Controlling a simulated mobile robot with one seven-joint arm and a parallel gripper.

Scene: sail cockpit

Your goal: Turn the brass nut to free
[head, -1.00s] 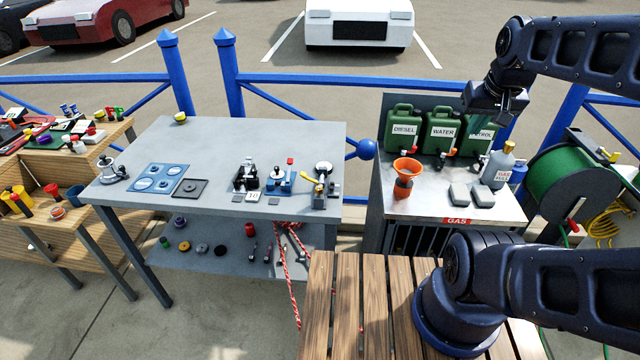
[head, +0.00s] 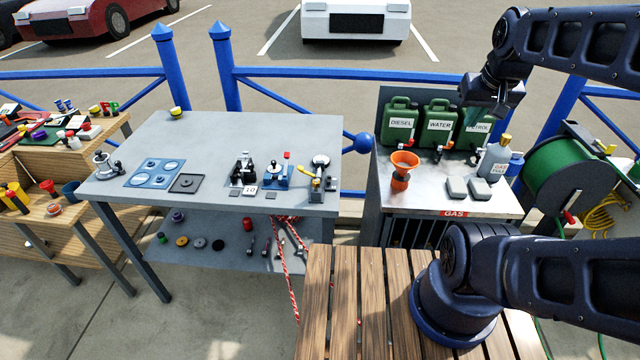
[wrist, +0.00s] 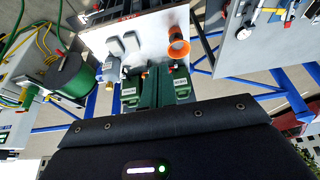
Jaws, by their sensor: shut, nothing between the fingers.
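I cannot make out a brass nut for certain at this size. A small yellow, brass-like part (head: 314,183) shows on a round-faced fitting (head: 319,167) at the right end of the grey table. A grey gas bottle (head: 494,160) with a yellow top (head: 506,139) stands on the metal bench; it also shows in the wrist view (wrist: 108,70). My gripper (head: 472,116) is shut and empty, pointing down in front of the green cans, well right of the grey table. In the wrist view its fingers are hard to separate from the cans.
Green cans marked diesel (head: 401,122), water (head: 439,124) and petrol stand at the back of the metal bench (head: 430,195). An orange funnel (head: 404,163) and two grey blocks are in front. A green hose reel (head: 570,175) stands right. The grey table (head: 255,128) is clear towards its back.

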